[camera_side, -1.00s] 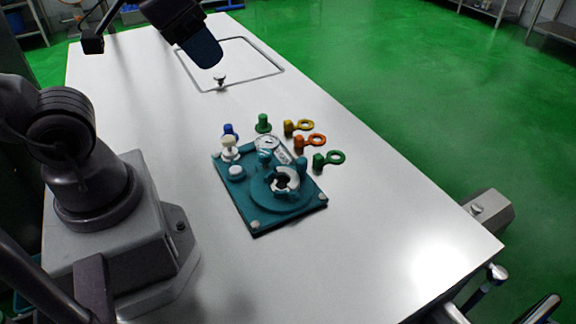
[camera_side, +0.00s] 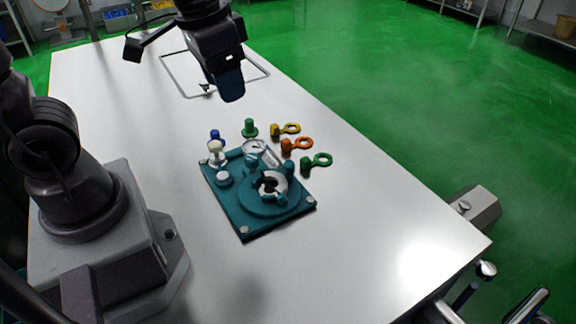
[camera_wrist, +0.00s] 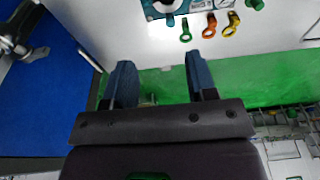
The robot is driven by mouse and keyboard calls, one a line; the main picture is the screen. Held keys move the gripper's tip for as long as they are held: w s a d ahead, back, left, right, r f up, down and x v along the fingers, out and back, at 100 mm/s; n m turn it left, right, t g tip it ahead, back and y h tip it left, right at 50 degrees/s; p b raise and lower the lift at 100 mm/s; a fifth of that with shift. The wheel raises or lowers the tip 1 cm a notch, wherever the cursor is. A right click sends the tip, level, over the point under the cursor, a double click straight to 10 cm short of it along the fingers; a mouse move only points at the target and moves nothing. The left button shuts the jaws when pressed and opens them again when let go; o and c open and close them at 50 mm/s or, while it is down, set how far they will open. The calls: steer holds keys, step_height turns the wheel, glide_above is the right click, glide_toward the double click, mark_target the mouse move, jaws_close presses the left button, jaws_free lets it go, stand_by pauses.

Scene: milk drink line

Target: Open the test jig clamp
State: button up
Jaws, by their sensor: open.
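The test jig (camera_side: 233,209) is a teal plate on the white table. It carries a round teal clamp (camera_side: 250,199) around a pale ring with a dark centre, a dial gauge (camera_side: 255,147) and a white-topped post (camera_side: 216,151). I cannot tell whether the clamp is shut. Part of the jig (camera_wrist: 147,6) shows at the top edge of the wrist view; the rest is cut off. My gripper (camera_side: 231,98) is above the table, behind the jig and apart from it. In the wrist view my gripper (camera_wrist: 160,78) has its two blue fingers apart with nothing between them.
Yellow (camera_side: 291,128), orange (camera_side: 302,143) and green (camera_side: 322,159) ring-ended pieces lie right of the jig. A green peg (camera_side: 249,128) and a blue peg (camera_side: 215,135) stand behind it. A small dark item (camera_side: 206,88) lies further back.

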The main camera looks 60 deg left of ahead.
mark_target(289, 163)
steer(key=w+a+f+m+g, duration=0.2)
steer(key=w+f+m, duration=0.2)
steer(key=w+f, duration=0.8)
steer(key=f, duration=1.2)
steer(key=shift+w+d+f, duration=0.1)
steer(key=shift+d+f, duration=0.05)
steer(key=shift+d, duration=0.15)
steer(key=shift+c, duration=0.5)
jaws_close()
